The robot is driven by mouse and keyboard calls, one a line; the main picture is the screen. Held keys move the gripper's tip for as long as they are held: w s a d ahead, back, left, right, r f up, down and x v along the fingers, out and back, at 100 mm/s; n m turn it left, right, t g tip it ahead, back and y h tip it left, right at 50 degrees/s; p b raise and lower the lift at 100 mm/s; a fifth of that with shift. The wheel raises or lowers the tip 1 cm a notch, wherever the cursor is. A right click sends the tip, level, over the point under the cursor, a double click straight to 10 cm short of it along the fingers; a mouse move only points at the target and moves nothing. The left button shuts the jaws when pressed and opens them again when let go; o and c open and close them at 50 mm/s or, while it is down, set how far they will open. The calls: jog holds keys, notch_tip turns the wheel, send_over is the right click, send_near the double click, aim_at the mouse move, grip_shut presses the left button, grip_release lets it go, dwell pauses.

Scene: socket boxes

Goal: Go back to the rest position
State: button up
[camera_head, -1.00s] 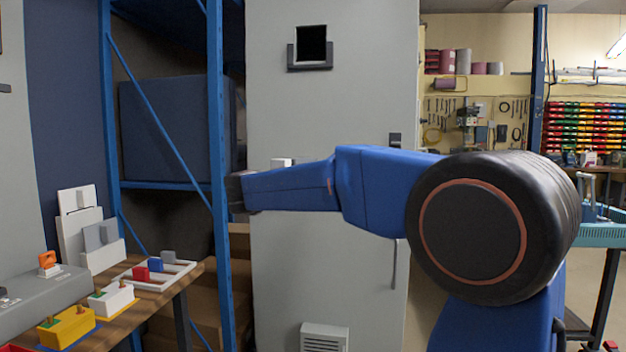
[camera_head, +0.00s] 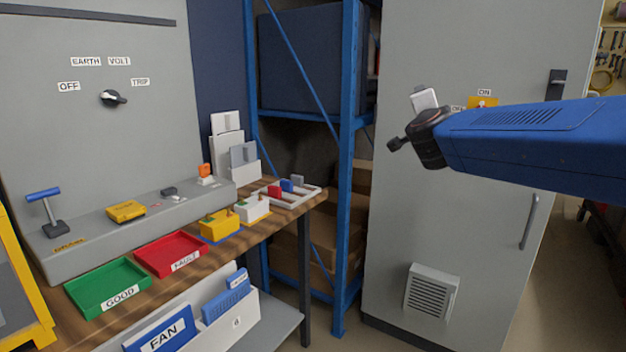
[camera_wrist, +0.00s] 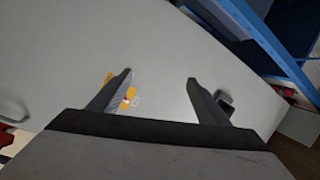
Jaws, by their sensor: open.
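My gripper (camera_wrist: 160,88) is open and empty in the wrist view, its two dark fingers apart with the grey cabinet face behind them. In the head view my gripper (camera_head: 394,145) is at the end of my blue arm, which reaches in from the right in front of the grey cabinet (camera_head: 440,210). It is above and to the right of the workbench, apart from everything on it. The fingers are small in the head view.
The wooden workbench (camera_head: 215,255) at left carries a green GOOD tray (camera_head: 108,288), a red FAULT tray (camera_head: 171,254), a yellow socket box (camera_head: 219,226) and a white one (camera_head: 252,209). A blue rack post (camera_head: 347,180) stands between bench and cabinet.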

jog(key=s+a+f+n+g+y, duration=0.35)
jog(key=s+f+n, duration=0.25)
jog(key=s+f, duration=0.3)
jog(key=s+a+f+n+g+y, duration=0.25)
jog(key=s+f+n+y, duration=0.3)
jog(key=s+f, duration=0.3)
jog(key=s+d+f+n+g+h, duration=0.1)
jog(key=s+d+f+n+g, duration=0.1)
jog(key=s+f, duration=0.8)
jog(key=s+d+f+n+g+h, duration=0.2)
jog(key=s+d+f+n+g, duration=0.1)
jog(key=s+f, duration=0.7)
jog(key=s+d+g, duration=0.1)
jog(key=s+g, duration=0.1)
jog(key=s, duration=0.1)
jog(key=shift+f+g, duration=0.25)
jog(key=shift+g, duration=0.05)
